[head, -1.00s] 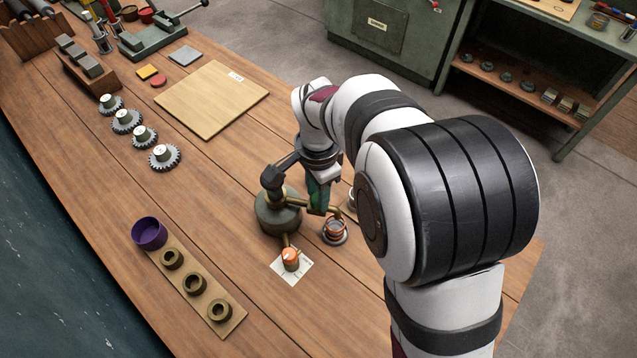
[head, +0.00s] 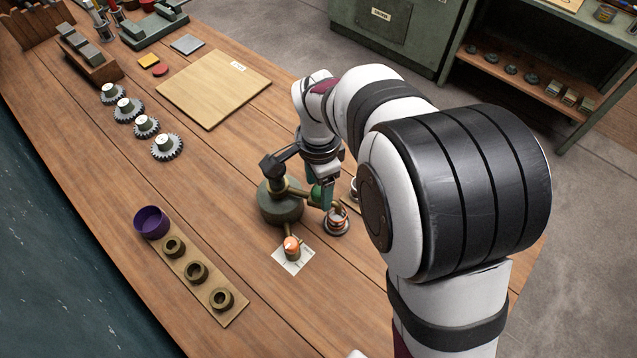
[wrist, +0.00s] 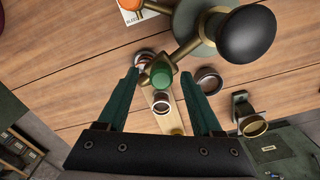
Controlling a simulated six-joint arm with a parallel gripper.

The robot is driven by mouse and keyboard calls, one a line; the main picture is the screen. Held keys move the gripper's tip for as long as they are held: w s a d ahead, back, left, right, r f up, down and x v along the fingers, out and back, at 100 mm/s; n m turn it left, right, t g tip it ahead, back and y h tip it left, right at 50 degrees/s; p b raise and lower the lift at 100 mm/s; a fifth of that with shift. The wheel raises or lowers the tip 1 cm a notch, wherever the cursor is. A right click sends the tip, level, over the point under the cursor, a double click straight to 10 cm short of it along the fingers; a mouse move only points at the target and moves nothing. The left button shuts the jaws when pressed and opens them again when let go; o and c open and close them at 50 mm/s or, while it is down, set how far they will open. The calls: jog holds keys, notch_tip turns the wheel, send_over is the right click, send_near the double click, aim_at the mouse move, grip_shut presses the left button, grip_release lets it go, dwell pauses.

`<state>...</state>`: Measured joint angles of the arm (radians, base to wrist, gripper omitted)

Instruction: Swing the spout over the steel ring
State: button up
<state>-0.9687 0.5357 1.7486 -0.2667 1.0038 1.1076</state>
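The spout (head: 298,191) is a brass tube on a round grey-green base (head: 281,208). A green knob (wrist: 161,72) stands near its outer end. In the head view, that end is over or close beside a grey-rimmed ring (head: 336,222) with orange inside. In the wrist view, the spout partly hides a ring (wrist: 145,58) below it. I cannot tell for sure which ring is the steel one. My gripper (wrist: 161,74) is open, its two green fingers on either side of the knob with gaps showing. It also shows in the head view (head: 326,197).
An orange piece (head: 291,246) stands on a white card (head: 294,262). A dark ball handle (wrist: 247,33) rises over the base. More rings show beside the spout, one brown (wrist: 208,80). A board with rings (head: 228,315) and a purple cup (head: 151,221) lie left.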

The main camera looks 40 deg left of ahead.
aim_at(319, 191)
jog(key=shift+r, duration=0.1)
notch_tip(319, 191, up, 16)
jog(key=shift+f, duration=0.2)
jog(key=shift+d, duration=0.1)
dwell(0.3)
jog(key=s+d+y, duration=0.1)
jog(key=s+d, duration=0.1)
jog(key=d, duration=2.2)
jog(key=s+d+f+m, duration=0.1)
jog(key=s+d+f, duration=0.4)
jog(key=s, duration=0.3)
jog(key=shift+s+d+f+y, duration=0.2)
jog(key=shift+d+f+y, duration=0.2)
jog(key=shift+d, duration=0.2)
